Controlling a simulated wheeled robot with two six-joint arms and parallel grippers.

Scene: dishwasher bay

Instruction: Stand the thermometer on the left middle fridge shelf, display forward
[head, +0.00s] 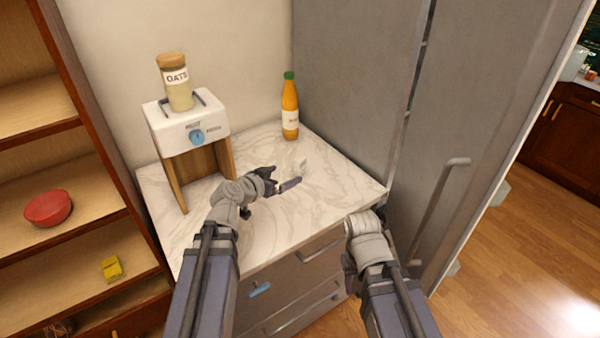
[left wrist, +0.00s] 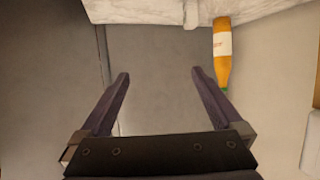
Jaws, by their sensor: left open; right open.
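A small pale object (head: 304,164), perhaps the thermometer, stands on the marble counter; it is too small to make out a display. My left gripper (head: 283,180) is open and empty just in front of it. Its two spread fingers also show in the left wrist view (left wrist: 158,85), with nothing between them. The grey fridge (head: 355,75) stands right of the counter; its shelves are not visible. My right wrist is low in front of the fridge, and its gripper fingers are hidden.
An orange bottle (head: 290,108) stands at the back of the counter. A white dispenser (head: 190,125) with an oats jar (head: 175,85) stands at the left. A long handle (head: 440,200) sticks out from the grey door. The counter's middle is mostly clear.

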